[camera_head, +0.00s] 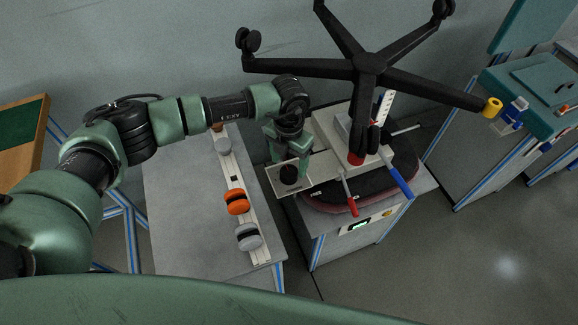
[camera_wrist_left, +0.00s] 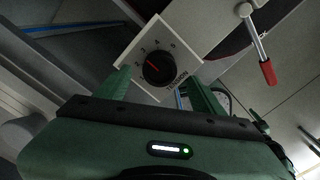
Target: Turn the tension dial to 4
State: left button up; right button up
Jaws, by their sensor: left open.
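The tension dial (camera_wrist_left: 158,68) is a round black knob with a red pointer mark on a white panel (camera_wrist_left: 187,22) with printed numbers and a TENSION label. In the left wrist view its pointer slants to the upper left, towards the low numbers; the exact number is too small to tell. In the head view the dial (camera_head: 288,175) sits on the front left of the chair test stand. My left gripper (camera_head: 288,158) is right at the dial. In the left wrist view its open fingers (camera_wrist_left: 158,80) stand either side of the knob; contact cannot be told. My right gripper is not in view.
An upside-down black chair base (camera_head: 368,65) rises above the stand, its legs spreading overhead. Red (camera_head: 351,198) and blue (camera_head: 400,182) handled levers lie right of the dial. A grey table (camera_head: 185,215) with orange (camera_head: 237,201) and grey rollers stands left.

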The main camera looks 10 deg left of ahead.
aim_at(289, 171)
pick_arm(q)
jog(key=shift+f, duration=1.8)
jog(key=shift+c, duration=0.3)
jog(key=c, duration=1.3)
jog(key=shift+w+f+m+b, duration=0.1)
jog(key=shift+m+b, duration=0.2)
jog(key=shift+m, duration=0.1)
jog(key=m+b, duration=0.2)
jog(key=shift+m+b, duration=0.35)
jog(key=shift+m, duration=0.05)
jog(key=shift+m+b, duration=1.7)
jog(key=shift+m, duration=0.4)
